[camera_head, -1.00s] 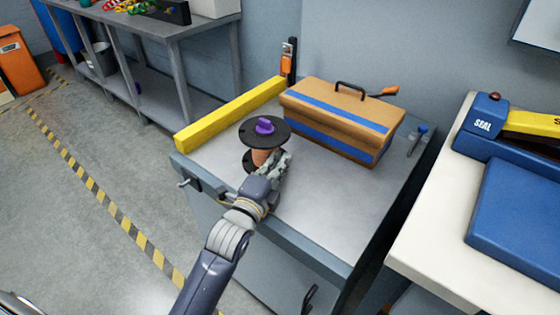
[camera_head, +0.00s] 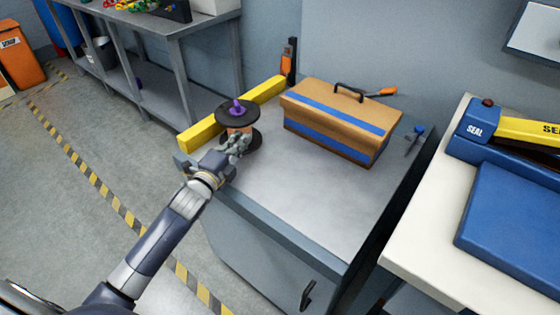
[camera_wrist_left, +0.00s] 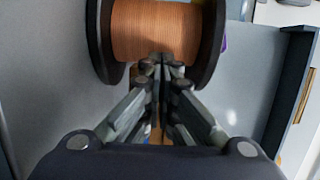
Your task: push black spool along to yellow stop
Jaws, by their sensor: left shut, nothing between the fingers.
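The black spool (camera_head: 238,113) stands upright on the grey bench top, with copper-coloured wire between two black flanges and a purple piece on top. The yellow stop (camera_head: 202,134) is a long bar along the bench's left edge. The spool's upper flange overlaps the bar in the head view; I cannot tell whether they touch. My left gripper (camera_head: 240,145) is shut and empty, its fingertips at the wire on the spool's near side. In the left wrist view the fingertips (camera_wrist_left: 166,62) lie against or just before the wire of the spool (camera_wrist_left: 155,30). My right gripper is not in view.
A tan toolbox (camera_head: 340,118) with blue bands stands at the back of the bench, right of the spool. A blue-handled tool (camera_head: 416,134) lies near the right edge. The front middle of the bench is clear. A white table (camera_head: 425,245) with a blue sealer stands to the right.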

